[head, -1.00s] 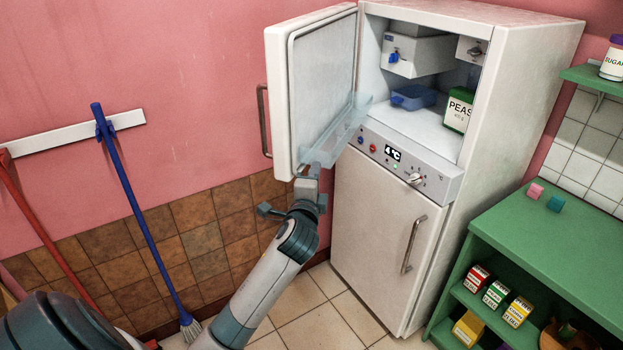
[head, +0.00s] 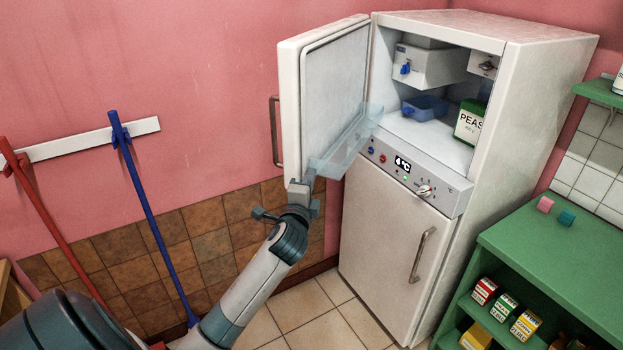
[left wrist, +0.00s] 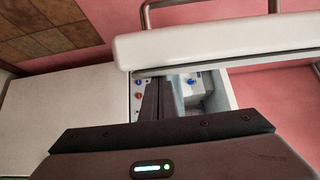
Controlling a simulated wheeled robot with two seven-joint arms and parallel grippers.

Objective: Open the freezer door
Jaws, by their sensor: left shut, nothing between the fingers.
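The freezer door (head: 325,105) is the white upper door of the fridge-freezer. It stands wide open, swung out to the left, with its inner face and a clear door shelf (head: 343,150) showing. Its metal handle (head: 275,132) is on the outer side. My left gripper (head: 302,184) is shut and empty at the lower outer corner of the door; I cannot tell whether it touches. In the left wrist view the shut fingers (left wrist: 158,100) point toward the door's edge (left wrist: 215,42). My right gripper is not in view.
The freezer compartment holds a blue container (head: 425,106) and a peas box (head: 470,122). The lower door (head: 390,230) is shut. A green shelf unit (head: 560,255) stands at the right. A blue broom (head: 150,210) and a red-handled tool (head: 45,220) lean at the left wall.

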